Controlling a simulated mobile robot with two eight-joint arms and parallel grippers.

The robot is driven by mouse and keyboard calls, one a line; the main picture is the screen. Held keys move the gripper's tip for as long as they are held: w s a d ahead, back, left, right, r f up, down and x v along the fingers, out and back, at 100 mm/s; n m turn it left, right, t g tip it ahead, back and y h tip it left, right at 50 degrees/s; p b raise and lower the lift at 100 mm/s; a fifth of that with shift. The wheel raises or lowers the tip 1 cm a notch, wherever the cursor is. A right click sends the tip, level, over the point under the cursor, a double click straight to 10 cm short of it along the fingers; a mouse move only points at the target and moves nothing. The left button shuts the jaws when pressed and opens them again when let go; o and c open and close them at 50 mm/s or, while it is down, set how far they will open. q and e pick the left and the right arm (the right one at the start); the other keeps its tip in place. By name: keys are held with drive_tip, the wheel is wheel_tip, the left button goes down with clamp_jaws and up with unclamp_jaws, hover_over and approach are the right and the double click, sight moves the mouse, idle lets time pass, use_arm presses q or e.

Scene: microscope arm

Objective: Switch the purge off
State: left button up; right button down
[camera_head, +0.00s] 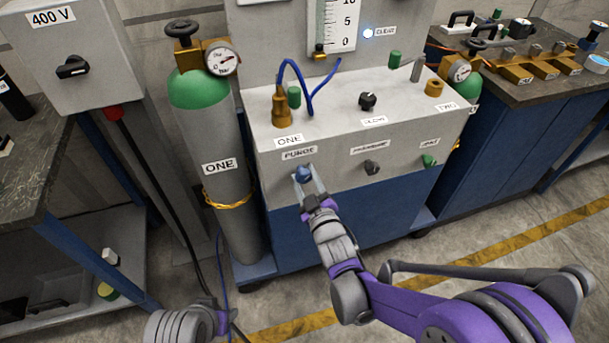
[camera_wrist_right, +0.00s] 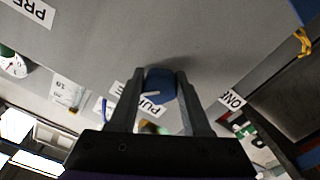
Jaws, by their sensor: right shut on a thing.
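The blue purge knob (camera_head: 304,173) sits on the front face of the grey panel (camera_head: 335,185), just below the PURGE label (camera_head: 299,153). My right gripper (camera_head: 308,180) is shut on this knob. In the right wrist view the blue knob (camera_wrist_right: 161,84) lies between the two dark fingers (camera_wrist_right: 160,78), with a white mark on its near edge. The PURGE label (camera_wrist_right: 147,104) is partly hidden by a finger there. My left gripper (camera_head: 224,318) is low at the bottom of the head view, away from the panel; its fingers are too unclear to judge.
A dark knob (camera_head: 371,167) and a green knob (camera_head: 429,160) are on the same face to the right. A gas cylinder (camera_head: 225,165) labelled ONE stands close on the left. A black cable (camera_head: 160,190) hangs further left.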

drive_tip(key=n+p, duration=0.1)
drive_tip(key=n, duration=0.3)
drive_tip(key=shift+r+n, duration=0.1)
drive_tip(key=shift+n, duration=0.2)
drive_tip(key=n+p, duration=0.1)
drive_tip(key=n, duration=0.3)
drive_tip(key=shift+d+p, duration=0.1)
drive_tip(key=shift+p, duration=0.25)
drive_tip(key=shift+c, duration=1.8)
unclamp_jaws()
drive_tip(key=v, duration=1)
drive_tip(key=shift+s+d, duration=0.15)
drive_tip(key=shift+s, duration=0.25)
